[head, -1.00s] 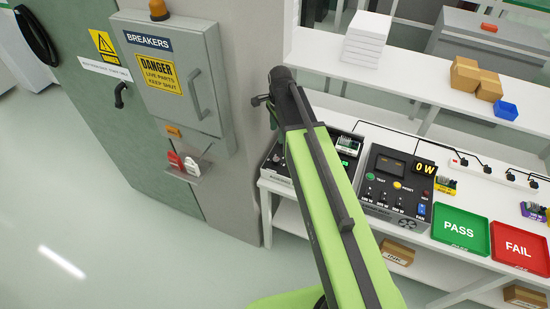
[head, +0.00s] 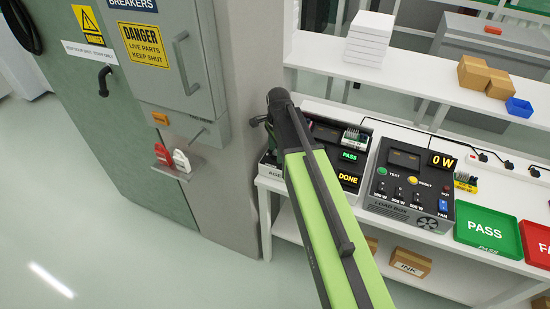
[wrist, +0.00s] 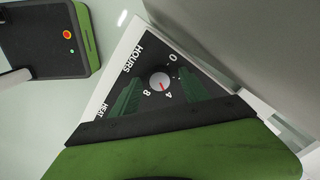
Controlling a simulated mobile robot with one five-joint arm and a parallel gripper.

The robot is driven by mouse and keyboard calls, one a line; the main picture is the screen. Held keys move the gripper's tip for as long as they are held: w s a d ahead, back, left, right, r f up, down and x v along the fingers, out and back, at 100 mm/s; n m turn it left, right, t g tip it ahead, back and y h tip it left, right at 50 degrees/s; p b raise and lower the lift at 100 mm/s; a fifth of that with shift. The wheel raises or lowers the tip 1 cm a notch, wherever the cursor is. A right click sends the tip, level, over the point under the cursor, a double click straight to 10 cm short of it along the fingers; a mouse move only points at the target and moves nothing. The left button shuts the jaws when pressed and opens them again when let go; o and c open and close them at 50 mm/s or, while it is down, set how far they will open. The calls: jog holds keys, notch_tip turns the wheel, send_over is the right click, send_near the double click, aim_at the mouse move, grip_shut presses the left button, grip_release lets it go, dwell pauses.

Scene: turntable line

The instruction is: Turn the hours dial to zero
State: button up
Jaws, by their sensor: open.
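The hours dial (wrist: 161,82) is a small round light knob with a red pointer line, on a dark panel (wrist: 150,60) marked HOURS in the wrist view. The marks 0, 4 and 8 stand around it. The pointer appears to face the 4. My gripper (wrist: 158,92) is open, with its two dark green fingers on either side of the dial, seemingly not touching it. The ageing unit (head: 268,170) shows partly behind my arm, with lit PASS and DONE displays.
A load box (head: 408,190) reading 0 W stands right of the ageing unit. A green PASS tray (head: 488,247) and a red FAIL tray lie farther right. A breaker cabinet (head: 205,70) with a shelf below is at left. The floor at lower left is clear.

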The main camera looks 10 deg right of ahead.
jog(key=c, duration=1.1)
jog(key=shift+a+r, duration=0.1)
grip_shut()
jog(key=shift+n, duration=0.3)
jog(key=n, duration=0.5)
jog(key=shift+w, duration=0.15)
jog(key=n, duration=0.6)
jog(key=shift+n+y, duration=0.3)
jog(key=shift+n, duration=0.1)
jog(key=n, duration=0.5)
jog(key=shift+w+g, duration=0.1)
jog(key=shift+g, duration=0.2)
jog(key=n, duration=0.6)
jog(key=shift+n, duration=0.4)
